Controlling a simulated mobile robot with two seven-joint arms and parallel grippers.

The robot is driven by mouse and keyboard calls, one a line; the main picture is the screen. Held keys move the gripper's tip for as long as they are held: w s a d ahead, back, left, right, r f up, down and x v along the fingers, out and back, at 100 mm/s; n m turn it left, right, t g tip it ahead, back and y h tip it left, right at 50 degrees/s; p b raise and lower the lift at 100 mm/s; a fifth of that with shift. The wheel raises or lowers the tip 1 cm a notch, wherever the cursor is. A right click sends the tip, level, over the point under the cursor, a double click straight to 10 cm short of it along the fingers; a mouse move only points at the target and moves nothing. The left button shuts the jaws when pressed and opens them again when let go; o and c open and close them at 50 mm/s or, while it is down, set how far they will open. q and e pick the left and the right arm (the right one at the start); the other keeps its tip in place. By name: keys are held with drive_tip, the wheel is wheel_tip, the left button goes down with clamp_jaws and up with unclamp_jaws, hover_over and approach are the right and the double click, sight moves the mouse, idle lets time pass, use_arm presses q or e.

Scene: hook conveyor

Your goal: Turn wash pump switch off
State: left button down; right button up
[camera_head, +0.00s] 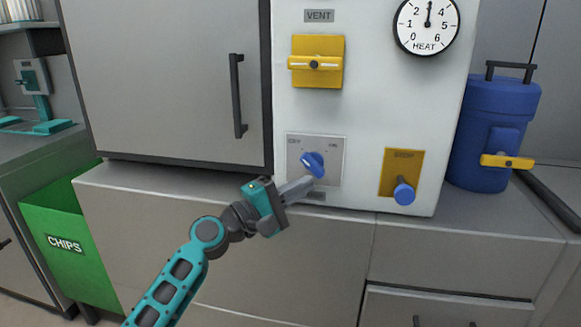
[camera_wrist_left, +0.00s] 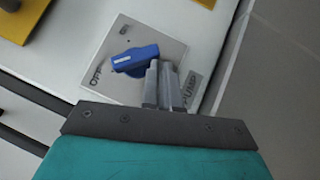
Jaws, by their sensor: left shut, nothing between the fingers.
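The wash pump switch is a blue knob (camera_head: 312,163) on a pale grey plate (camera_head: 331,149) marked OFF at left and ON at right, low on the white panel. In the left wrist view the knob (camera_wrist_left: 134,60) has its white-marked end toward the OFF lettering. The word PUMP shows beside the fingers. My left gripper (camera_head: 311,181) is shut and empty, just below the knob. In the left wrist view its fingertips (camera_wrist_left: 161,66) are at the knob's unmarked end; I cannot tell whether they touch. My right gripper is not in view.
Above are a yellow VENT switch (camera_head: 316,64) and HEAT dial (camera_head: 427,24). A blue canister (camera_head: 488,130) stands right. A green CHIPS bin (camera_head: 65,245) is at left.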

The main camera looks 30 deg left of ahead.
use_arm(q)
drive_tip(key=shift+d+f, duration=0.1)
drive_tip(key=shift+d, duration=0.15)
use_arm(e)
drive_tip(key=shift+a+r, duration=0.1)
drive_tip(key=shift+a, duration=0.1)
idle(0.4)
use_arm(q)
drive_tip(key=shift+f, duration=0.1)
